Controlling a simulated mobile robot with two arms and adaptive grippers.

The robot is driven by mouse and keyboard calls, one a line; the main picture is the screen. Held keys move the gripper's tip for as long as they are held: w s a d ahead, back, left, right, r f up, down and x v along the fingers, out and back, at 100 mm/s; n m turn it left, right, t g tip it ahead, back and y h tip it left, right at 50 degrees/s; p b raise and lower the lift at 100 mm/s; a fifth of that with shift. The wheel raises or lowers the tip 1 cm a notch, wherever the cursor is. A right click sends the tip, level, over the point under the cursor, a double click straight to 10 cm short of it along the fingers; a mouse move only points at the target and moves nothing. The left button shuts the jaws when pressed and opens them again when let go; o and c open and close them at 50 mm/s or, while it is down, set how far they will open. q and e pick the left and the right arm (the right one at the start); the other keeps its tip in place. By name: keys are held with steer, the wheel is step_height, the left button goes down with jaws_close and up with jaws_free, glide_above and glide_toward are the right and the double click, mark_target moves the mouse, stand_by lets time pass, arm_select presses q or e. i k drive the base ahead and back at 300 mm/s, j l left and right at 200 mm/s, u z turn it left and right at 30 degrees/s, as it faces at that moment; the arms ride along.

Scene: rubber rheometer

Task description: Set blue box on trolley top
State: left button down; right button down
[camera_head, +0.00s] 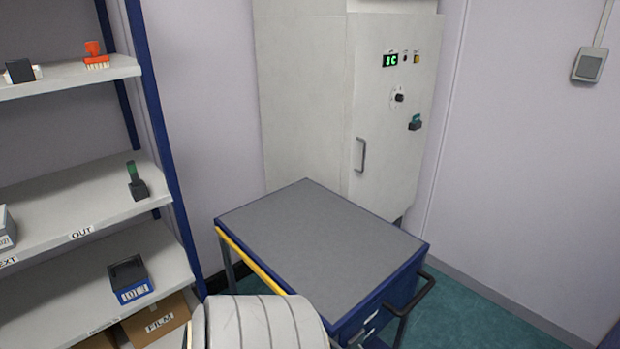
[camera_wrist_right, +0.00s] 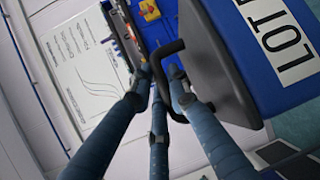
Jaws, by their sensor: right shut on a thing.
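The trolley (camera_head: 320,240) stands in the middle of the head view, with a flat grey top, blue sides and a black push handle at its right end. Its visible top is bare. In the right wrist view, a blue box (camera_wrist_right: 235,40) with a white label reading "LOT" and a dark grey face fills the upper right. My right gripper (camera_wrist_right: 163,80) is shut on the box's black handle (camera_wrist_right: 165,50). The right gripper and this box do not show in the head view. My left gripper is in neither view.
A shelf rack (camera_head: 90,200) stands at the left, holding a smaller dark-blue bin (camera_head: 130,280) and a cardboard box (camera_head: 157,320) marked "FILM". A grey cabinet (camera_head: 380,110) stands behind the trolley. Teal floor (camera_head: 470,310) is clear at the right.

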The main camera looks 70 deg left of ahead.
mark_target(335, 242)
steer(key=i+u, duration=0.1)
steer(key=u, duration=0.35)
steer(key=i+u, duration=0.1)
steer(key=u, duration=0.35)
steer(key=l+u, duration=0.1)
steer(key=u, duration=0.35)
steer(key=i+l+u, duration=0.15)
steer(key=u, duration=0.3)
